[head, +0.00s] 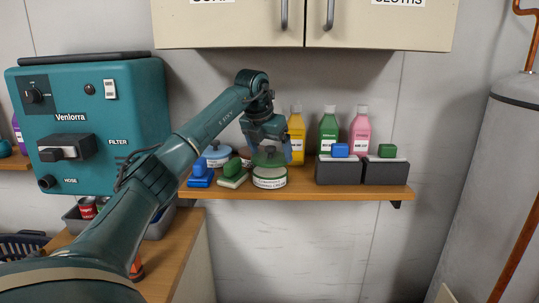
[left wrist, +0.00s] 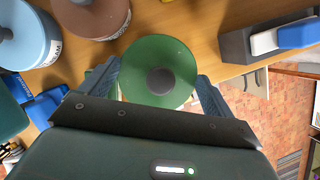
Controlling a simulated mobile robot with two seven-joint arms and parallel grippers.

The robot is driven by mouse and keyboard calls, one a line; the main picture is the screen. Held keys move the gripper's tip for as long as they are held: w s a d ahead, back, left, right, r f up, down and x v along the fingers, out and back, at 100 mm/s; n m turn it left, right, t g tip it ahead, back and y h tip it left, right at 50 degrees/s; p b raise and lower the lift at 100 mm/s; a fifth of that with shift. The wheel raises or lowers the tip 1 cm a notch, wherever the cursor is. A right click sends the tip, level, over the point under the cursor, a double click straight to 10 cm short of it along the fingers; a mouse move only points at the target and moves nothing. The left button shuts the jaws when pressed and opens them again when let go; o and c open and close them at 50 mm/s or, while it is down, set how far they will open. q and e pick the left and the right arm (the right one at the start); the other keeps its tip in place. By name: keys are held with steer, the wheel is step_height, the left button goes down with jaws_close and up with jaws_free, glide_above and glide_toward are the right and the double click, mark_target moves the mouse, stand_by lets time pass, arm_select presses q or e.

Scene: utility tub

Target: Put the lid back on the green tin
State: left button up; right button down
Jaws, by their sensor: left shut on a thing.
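The green tin (head: 270,181), with a white label, stands near the front of the wooden shelf. Its round green lid (head: 269,158) is right over the tin's top. In the left wrist view the lid (left wrist: 159,52) shows from above as a green disc with a dark round knob (left wrist: 160,81). My left gripper (head: 269,150) reaches down from above and is shut on the lid, one finger on each side of it. I cannot tell whether the lid rests on the rim or is just above it. My right gripper is in neither view.
A blue tin (head: 216,153) and a brown tin (left wrist: 92,18) stand left of the green tin. A blue brush (head: 200,175) and a green brush (head: 233,173) lie front left. Yellow, green and pink bottles (head: 360,130) stand behind; dark boxes (head: 386,172) stand right.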

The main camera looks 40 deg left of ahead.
arm_select(q)
steer(key=shift+f, duration=1.25)
steer(key=shift+f, duration=0.1)
steer(key=o, duration=0.8)
